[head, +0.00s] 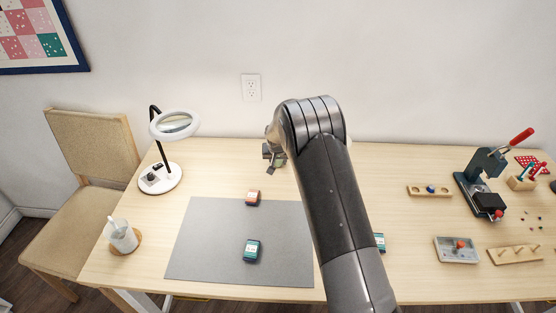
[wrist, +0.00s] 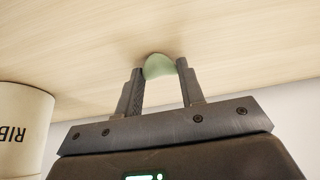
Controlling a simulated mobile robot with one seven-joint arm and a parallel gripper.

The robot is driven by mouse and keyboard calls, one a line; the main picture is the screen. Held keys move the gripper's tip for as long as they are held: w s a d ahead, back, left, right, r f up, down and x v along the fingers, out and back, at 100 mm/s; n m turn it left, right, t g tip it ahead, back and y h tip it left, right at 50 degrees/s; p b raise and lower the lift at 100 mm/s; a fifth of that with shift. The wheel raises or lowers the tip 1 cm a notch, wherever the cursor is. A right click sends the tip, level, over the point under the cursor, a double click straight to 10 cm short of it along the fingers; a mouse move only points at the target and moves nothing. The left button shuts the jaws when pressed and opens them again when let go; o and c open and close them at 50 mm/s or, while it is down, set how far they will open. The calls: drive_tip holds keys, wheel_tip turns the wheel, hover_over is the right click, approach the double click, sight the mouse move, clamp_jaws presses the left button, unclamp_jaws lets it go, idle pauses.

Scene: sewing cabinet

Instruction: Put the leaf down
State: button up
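A pale green, rounded piece (wrist: 159,67) shows between my gripper's fingertips in the wrist view. It fits the leaf, but only a small part shows, so I cannot be sure. My gripper (wrist: 160,72) is closed to the piece's width and appears to hold it. The wood surface lies just beyond the fingertips; I cannot tell whether the piece touches it.
A cream container marked "RIB" (wrist: 22,128) stands close to my gripper in the wrist view. In the head view, a grey mat (head: 205,245) bears two small boxes. A magnifier lamp (head: 165,178) stands left; a press (head: 485,180) and wooden holders stand right.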

drive_tip(key=o, duration=0.3)
drive_tip(key=v, duration=1.3)
drive_tip(key=s+d+r, duration=0.6)
drive_tip(key=s+r, duration=0.3)
drive_tip(key=r, duration=0.1)
drive_tip(key=s+d+r, duration=0.6)
drive_tip(key=s+r, duration=0.3)
drive_tip(key=s+d+r, duration=0.1)
drive_tip(key=s+d, duration=0.2)
drive_tip(key=s, duration=0.9)
drive_tip(key=s+d+r, duration=0.1)
drive_tip(key=s+d, duration=0.2)
drive_tip(key=s, duration=1)
drive_tip(key=shift+d+t, duration=0.4)
